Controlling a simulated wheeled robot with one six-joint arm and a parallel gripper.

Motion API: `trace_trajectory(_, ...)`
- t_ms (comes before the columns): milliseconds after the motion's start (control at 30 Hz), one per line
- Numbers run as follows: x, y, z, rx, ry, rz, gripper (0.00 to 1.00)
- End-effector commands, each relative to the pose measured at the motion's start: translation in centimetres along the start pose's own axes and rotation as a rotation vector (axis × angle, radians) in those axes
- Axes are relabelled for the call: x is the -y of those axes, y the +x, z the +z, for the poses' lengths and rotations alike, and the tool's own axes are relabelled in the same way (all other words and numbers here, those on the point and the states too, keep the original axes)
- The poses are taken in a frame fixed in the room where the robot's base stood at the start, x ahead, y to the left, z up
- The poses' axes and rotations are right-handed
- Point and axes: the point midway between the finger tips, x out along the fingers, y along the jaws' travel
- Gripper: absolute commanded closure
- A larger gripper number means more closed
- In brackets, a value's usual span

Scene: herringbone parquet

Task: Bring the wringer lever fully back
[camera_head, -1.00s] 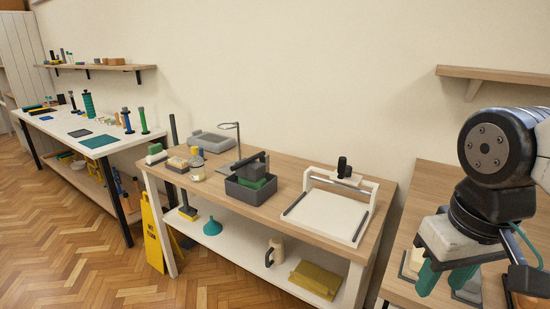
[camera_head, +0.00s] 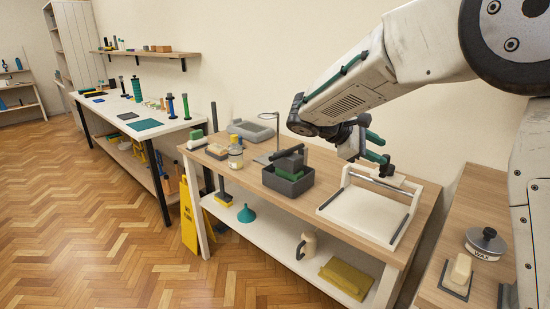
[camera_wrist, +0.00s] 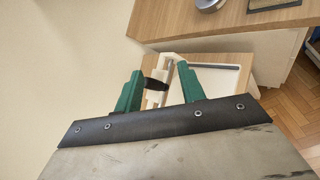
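A dark grey box (camera_head: 288,186) with a green block inside stands mid-bench in the head view. My gripper (camera_head: 382,152) is to the right of this box, over the back of a white frame (camera_head: 417,205). The gripper is open and empty, its green fingers spread apart. In the wrist view a black knob (camera_wrist: 155,84) on the white frame shows between the fingers (camera_wrist: 160,88); I cannot tell if they reach around it. The box is not in the wrist view.
A grey tray (camera_head: 250,130), a thin lamp-like stand (camera_head: 277,135) and a bottle (camera_head: 236,157) stand left of the box. A yellow floor sign (camera_head: 188,215) stands by the bench's left end. A right-hand bench (camera_head: 440,285) holds a round tin (camera_head: 485,245).

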Motion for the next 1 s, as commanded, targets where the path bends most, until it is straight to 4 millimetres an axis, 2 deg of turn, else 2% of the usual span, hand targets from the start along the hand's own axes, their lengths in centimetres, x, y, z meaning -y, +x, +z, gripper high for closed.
trace_trajectory(33, -0.8, -0.9, -3.0, 0.029, -0.052, 0.062, 0.60)
trace_trajectory(133, -2.3, -2.7, -8.2, 0.086, -0.140, 0.189, 0.60)
trace_trajectory(267, -3.1, -5.5, -15.2, 0.162, -0.243, 0.358, 0.60)
trace_trajectory(400, -2.3, -8.9, -22.9, 0.244, -0.339, 0.543, 0.60)
trace_trajectory(500, -1.0, -11.3, -27.7, 0.298, -0.389, 0.665, 0.60)
trace_trajectory(600, 0.5, -13.1, -31.2, 0.341, -0.421, 0.760, 0.60)
trace_trajectory(733, 1.6, -15.3, -34.0, 0.396, -0.441, 0.859, 0.60)
trace_trajectory(867, 0.4, -17.4, -33.8, 0.465, -0.431, 0.924, 0.60)
trace_trajectory(1000, -0.4, -17.6, -33.5, 0.486, -0.429, 0.939, 0.60)
